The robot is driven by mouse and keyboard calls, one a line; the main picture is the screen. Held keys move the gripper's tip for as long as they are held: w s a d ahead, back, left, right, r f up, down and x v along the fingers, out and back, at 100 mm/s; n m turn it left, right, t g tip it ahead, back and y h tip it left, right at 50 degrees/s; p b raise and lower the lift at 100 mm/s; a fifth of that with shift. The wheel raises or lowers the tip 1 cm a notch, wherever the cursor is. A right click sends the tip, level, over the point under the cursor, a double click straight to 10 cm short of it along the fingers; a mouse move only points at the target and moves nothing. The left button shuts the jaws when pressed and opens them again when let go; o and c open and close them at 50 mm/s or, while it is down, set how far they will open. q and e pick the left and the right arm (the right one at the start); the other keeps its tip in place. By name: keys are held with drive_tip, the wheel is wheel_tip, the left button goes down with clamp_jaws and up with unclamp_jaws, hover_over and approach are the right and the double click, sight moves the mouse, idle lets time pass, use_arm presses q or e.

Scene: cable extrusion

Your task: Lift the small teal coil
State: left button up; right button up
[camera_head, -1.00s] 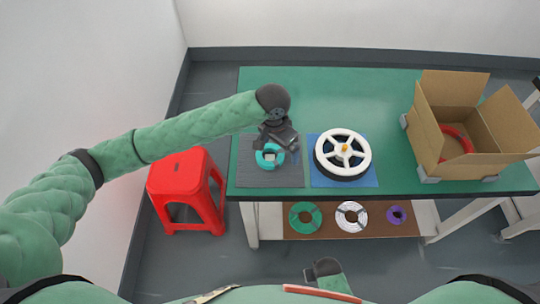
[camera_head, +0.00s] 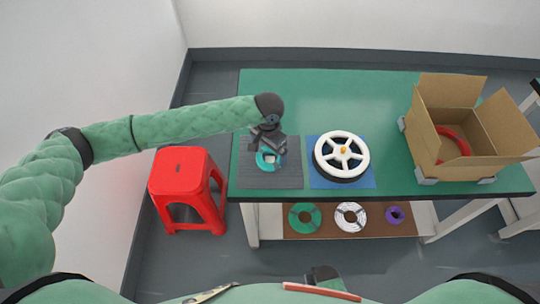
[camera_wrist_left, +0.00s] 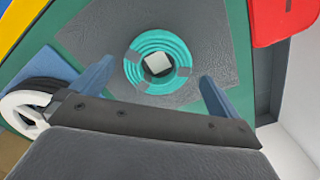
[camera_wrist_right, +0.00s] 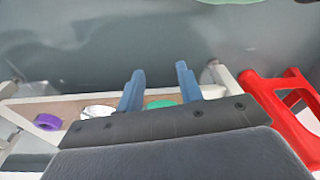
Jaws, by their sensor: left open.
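The small teal coil (camera_head: 262,166) lies flat on a dark grey mat (camera_head: 285,180) on the green table's left part. It is partly hidden by my left gripper (camera_head: 268,140) in the head view. In the left wrist view the coil (camera_wrist_left: 134,72) is a ring with grey ties and a pale square in its middle. My left gripper (camera_wrist_left: 157,76) is open, its blue fingers either side of the coil in that view, apart from it. My right gripper (camera_wrist_right: 160,75) is open and empty, low in front of the table; its dark wrist shows at the bottom of the head view.
A white spool (camera_head: 342,154) stands on a blue mat (camera_head: 366,180) right of the coil. An open cardboard box (camera_head: 440,140) holds a red coil (camera_head: 461,141). Green (camera_head: 304,216), white (camera_head: 350,216) and purple (camera_head: 396,214) coils lie on the lower shelf. A red stool (camera_head: 182,180) stands left.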

use_arm(q)
drive_tip(key=shift+f+p, duration=0.35)
drive_tip(key=shift+f, duration=1.1)
use_arm(e)
drive_tip(key=shift+s+d+f, duration=0.2)
drive_tip(key=shift+s+f, duration=0.05)
drive_tip(key=shift+f, duration=0.45)
drive_tip(key=shift+s+d+f, duration=0.2)
drive_tip(key=shift+f, duration=0.45)
use_arm(q)
drive_tip(key=c, duration=0.9)
drive_tip(key=shift+o, duration=0.2)
use_arm(e)
drive_tip(key=shift+s, duration=0.1)
use_arm(q)
drive_tip(key=shift+r, duration=0.15)
use_arm(e)
drive_tip(key=shift+f, duration=0.1)
